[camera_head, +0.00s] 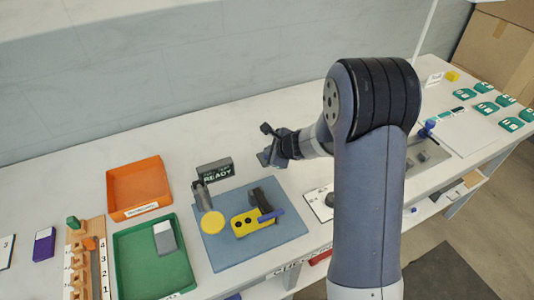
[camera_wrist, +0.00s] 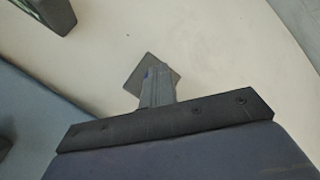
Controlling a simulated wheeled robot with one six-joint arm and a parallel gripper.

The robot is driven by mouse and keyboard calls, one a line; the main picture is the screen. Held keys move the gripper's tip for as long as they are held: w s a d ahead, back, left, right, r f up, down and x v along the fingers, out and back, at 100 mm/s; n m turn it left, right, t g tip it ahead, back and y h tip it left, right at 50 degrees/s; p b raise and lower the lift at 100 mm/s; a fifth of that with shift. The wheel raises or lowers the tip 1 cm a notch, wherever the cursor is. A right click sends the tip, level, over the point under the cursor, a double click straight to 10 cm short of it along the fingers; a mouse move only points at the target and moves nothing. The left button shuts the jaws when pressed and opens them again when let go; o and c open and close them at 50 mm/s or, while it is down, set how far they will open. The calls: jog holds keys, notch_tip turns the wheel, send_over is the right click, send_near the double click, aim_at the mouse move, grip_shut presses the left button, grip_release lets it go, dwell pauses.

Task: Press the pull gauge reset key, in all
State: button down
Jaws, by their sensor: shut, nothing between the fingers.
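My gripper (camera_head: 268,157) is in the air right of the dark sign reading READY (camera_head: 216,174), over the white bench. In the wrist view my gripper (camera_wrist: 158,88) has its fingers together with nothing between them. On the blue mat (camera_head: 282,240) sits a yellow block (camera_head: 240,228) with two black round knobs or keys on it. A black part and a blue-purple bar lie across its right end. A yellow disc (camera_head: 212,222) is left of it. I cannot tell which part is the pull gauge or its reset key. My gripper touches none of these.
An orange tray (camera_head: 138,185) and a green tray (camera_head: 150,256) holding a grey-white block stand left of the mat. A numbered wooden rack (camera_head: 88,262) is farther left. Teal labelled pieces (camera_head: 487,108) lie at the far right. My arm hides part of the bench.

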jog(key=shift+d+r+p, duration=0.2)
jog(key=shift+d+p, duration=0.1)
jog(key=shift+d, duration=0.15)
jog(key=shift+d+r, duration=0.2)
jog(key=shift+d, duration=0.1)
jog(key=shift+w+a+r+p, duration=0.1)
jog(key=shift+a+r+p, duration=0.1)
jog(key=shift+r+p, duration=0.35)
notch_tip(320, 180, up, 4)
jog(key=p, duration=0.3)
jog(key=shift+a+r, duration=0.15)
jog(key=shift+f, duration=0.2)
jog(key=shift+f+b, duration=0.5)
jog(key=shift+f, duration=0.1)
jog(key=p, duration=0.1)
jog(key=r+p, duration=0.1)
jog(key=p, duration=0.1)
jog(key=shift+a+r, duration=0.2)
jog(key=shift+r, duration=0.05)
notch_tip(320, 180, up, 4)
jog(key=p, duration=0.3)
jog(key=shift+r+p, duration=0.25)
jog(key=shift+p, duration=0.1)
